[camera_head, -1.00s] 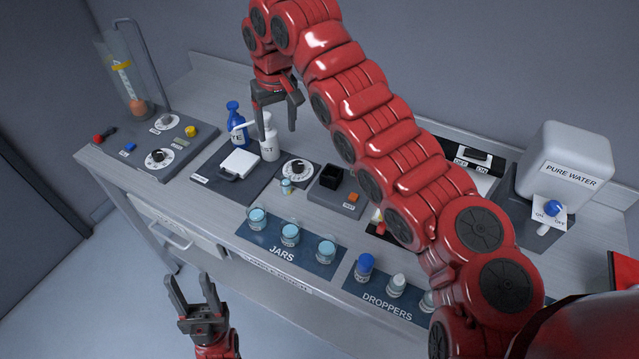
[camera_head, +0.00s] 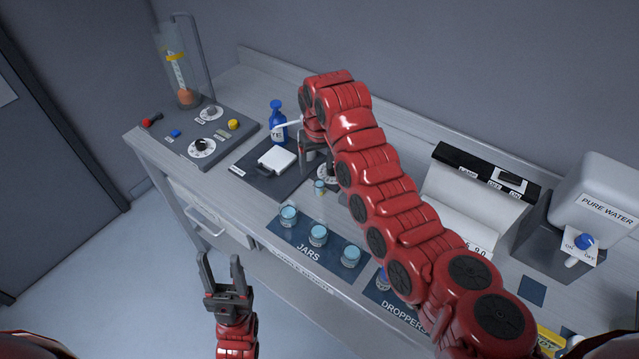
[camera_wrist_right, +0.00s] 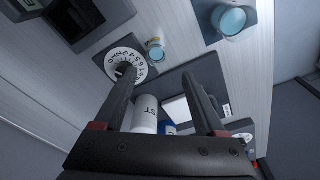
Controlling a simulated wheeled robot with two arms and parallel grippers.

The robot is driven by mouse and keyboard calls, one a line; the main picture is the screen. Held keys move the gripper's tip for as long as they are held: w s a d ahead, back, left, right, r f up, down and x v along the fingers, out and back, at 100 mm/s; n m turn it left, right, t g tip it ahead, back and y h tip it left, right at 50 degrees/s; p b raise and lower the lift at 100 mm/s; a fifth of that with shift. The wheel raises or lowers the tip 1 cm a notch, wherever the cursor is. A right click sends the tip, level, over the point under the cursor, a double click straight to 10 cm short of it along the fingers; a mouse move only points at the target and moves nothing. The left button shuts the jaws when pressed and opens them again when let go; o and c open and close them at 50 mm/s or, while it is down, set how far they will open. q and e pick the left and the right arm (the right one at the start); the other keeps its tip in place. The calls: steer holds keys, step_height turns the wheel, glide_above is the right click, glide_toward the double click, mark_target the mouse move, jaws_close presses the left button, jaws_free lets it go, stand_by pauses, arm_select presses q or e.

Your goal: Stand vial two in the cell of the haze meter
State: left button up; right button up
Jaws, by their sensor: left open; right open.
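A small vial with pale blue contents (camera_head: 319,187) stands on the bench in front of a dial; I cannot read a number on it. It also shows in the right wrist view (camera_wrist_right: 155,50), just beyond my fingertips. In that view a dark box with a square opening (camera_wrist_right: 84,18) sits beside the dial (camera_wrist_right: 124,64); I cannot tell whether it is the haze meter's cell. My right gripper (camera_wrist_right: 157,75) is open and empty, above the bench by the white bottle (camera_wrist_right: 145,112). My left gripper (camera_head: 222,268) is open and empty in front of the bench.
Several jars, one at the front mat's left (camera_head: 289,216), stand near the bench edge. A blue bottle (camera_head: 277,122) stands behind a white-lidded device (camera_head: 277,159). A white water tank (camera_head: 603,197) is at the right. My right arm hides the bench's middle.

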mark_target(320, 181)
steer(key=shift+d+f, duration=0.1)
steer(key=shift+f, duration=0.05)
steer(key=f+p, duration=0.2)
steer(key=f, duration=0.1)
steer(key=f+p, duration=0.1)
steer(key=shift+d+f, duration=0.15)
steer(key=shift+d, duration=0.15)
steer(key=shift+f, duration=0.3)
jaws_close()
